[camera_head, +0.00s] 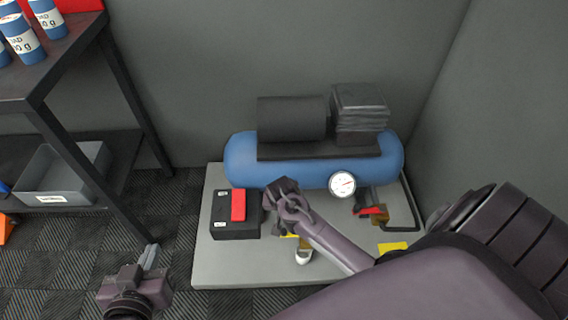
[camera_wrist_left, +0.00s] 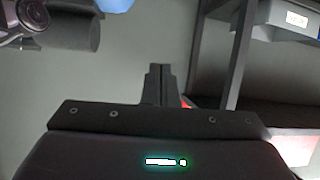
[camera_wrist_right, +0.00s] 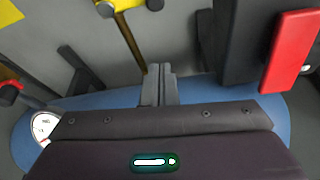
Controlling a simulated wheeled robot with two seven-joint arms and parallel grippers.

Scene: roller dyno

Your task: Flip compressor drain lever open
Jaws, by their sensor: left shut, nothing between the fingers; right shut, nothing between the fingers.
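The compressor (camera_head: 240,157) is a blue tank with a black motor on top and a round white gauge (camera_head: 342,184) at its front. A yellow-handled valve with a brass stem (camera_wrist_right: 133,40) is at the top of the right wrist view; in the head view it is partly hidden behind my right arm. A red-handled valve (camera_head: 372,211) with brass is right of the gauge. I cannot tell which handle is the drain lever. My right gripper (camera_wrist_right: 158,75) is shut and empty in front of the tank, apart from the yellow handle. My left gripper (camera_head: 151,255) is shut and empty, left of the platform.
The compressor stands on a grey platform (camera_head: 220,275). A black box with a red switch (camera_head: 238,205) stands left of my right gripper. A dark shelf (camera_head: 50,120) with a grey bin (camera_head: 65,185) is at left. Walls close off the back and right.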

